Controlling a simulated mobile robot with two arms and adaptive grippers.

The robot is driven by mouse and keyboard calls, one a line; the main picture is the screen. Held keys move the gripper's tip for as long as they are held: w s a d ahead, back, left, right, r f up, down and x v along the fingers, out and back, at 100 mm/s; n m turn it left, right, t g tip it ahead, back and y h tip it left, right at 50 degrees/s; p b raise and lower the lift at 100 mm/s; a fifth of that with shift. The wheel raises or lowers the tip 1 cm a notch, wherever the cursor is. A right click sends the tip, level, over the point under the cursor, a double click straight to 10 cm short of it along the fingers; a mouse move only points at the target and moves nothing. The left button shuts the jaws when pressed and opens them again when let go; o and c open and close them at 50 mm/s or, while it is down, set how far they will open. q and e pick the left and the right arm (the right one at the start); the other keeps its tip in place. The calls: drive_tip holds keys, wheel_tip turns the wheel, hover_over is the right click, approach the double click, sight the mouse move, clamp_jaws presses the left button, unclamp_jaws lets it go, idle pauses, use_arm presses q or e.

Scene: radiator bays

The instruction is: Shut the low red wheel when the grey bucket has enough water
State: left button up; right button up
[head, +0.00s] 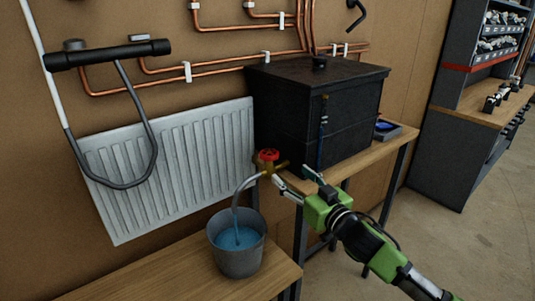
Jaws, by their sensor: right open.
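The low red wheel (267,155) sits on a brass valve at the front left of the dark tank (318,110). A grey spout curves down from the valve into the grey bucket (237,258). Blue water (236,238) shows inside the bucket, below its rim. The bucket stands upright on the low wooden bench. My right gripper (291,180) is open and empty, just right of and below the red wheel, close to the brass valve. Whether it touches the valve I cannot tell. My left gripper is not in view.
A white radiator (170,165) hangs on the wall at left, with a black bar and grey hose above it. Copper pipes (220,70) run along the wall. A wooden table (375,150) carries the tank. Open floor lies at right, before a dark shelf unit (440,150).

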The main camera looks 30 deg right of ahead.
sight(269, 156)
drive_tip(key=w+p, duration=0.1)
drive_tip(key=w, duration=0.3)
drive_tip(key=w+p, duration=0.1)
drive_tip(key=w, duration=0.3)
drive_tip(key=w+d+p, duration=0.1)
drive_tip(key=w, duration=0.3)
drive_tip(key=shift+p, duration=0.4)
drive_tip(key=shift+w+f, duration=0.15)
drive_tip(key=shift+w, duration=0.6)
drive_tip(key=c, duration=1.1)
